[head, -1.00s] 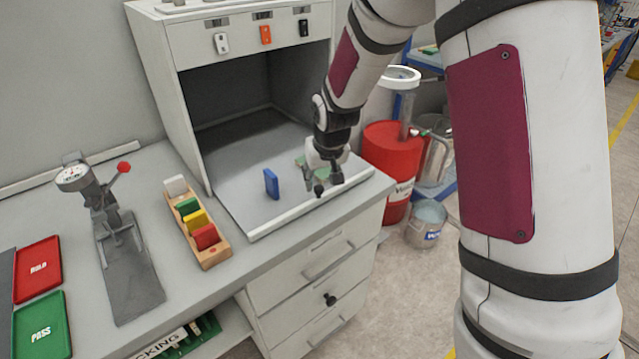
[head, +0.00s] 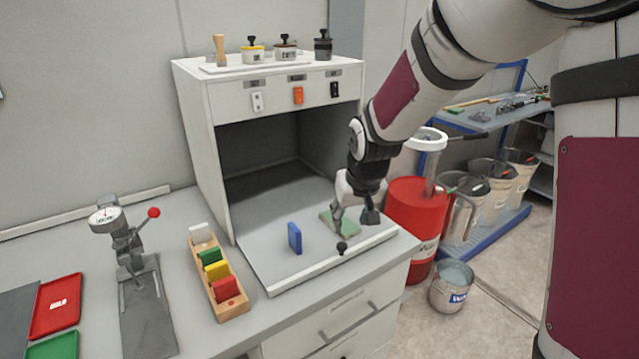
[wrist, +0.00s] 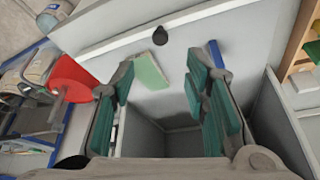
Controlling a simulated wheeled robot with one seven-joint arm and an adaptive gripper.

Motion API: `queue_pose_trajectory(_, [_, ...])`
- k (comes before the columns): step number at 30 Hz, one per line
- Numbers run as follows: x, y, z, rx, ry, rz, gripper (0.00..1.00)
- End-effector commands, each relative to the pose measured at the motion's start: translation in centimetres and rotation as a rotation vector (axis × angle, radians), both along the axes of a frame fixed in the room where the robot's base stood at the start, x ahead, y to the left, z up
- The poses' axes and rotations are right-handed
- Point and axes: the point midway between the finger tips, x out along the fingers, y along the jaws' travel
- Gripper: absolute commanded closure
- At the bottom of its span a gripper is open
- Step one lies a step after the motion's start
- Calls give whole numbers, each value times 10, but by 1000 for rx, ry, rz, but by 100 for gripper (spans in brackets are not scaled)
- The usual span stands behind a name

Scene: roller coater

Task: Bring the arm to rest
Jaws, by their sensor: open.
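My gripper (head: 356,222) hangs at the right front of the open booth, above its light grey floor (head: 270,260). Its two fingers are apart, with nothing between them. In the wrist view the green-padded fingers (wrist: 165,95) stand wide open. A flat green pad (head: 329,220) lies on the booth floor behind the fingers, partly hidden by them; it also shows in the wrist view (wrist: 149,70). A blue block (head: 294,238) stands upright on the floor to the left of my gripper, apart from it. My arm reaches down from the upper right, bent at the elbow.
The booth wall (head: 205,140) and its switch panel stand left of my arm. A red drum (head: 410,210) stands close on the right. A wooden rack (head: 232,308) with coloured blocks and a gauge press (head: 130,250) stand on the bench at left. A black knob (head: 342,248) sits at the booth's front edge.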

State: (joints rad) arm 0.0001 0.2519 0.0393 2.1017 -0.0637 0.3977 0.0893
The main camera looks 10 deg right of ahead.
Motion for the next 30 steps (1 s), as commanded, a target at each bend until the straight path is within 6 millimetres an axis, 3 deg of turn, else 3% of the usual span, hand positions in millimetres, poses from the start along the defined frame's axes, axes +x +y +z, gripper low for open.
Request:
queue_pose_trajectory(5, [-35, -4, 45, -7, -21, -3, 58])
queue_pose_trajectory(9, [-80, -8, 82, -13, -31, -5, 58])
queue_pose_trajectory(15, [-148, -13, 120, -15, -46, -7, 58])
queue_pose_trajectory(24, [-246, -15, 141, -9, -66, -5, 58])
queue_pose_trajectory(30, [-279, -15, 139, -5, -69, -1, 58])
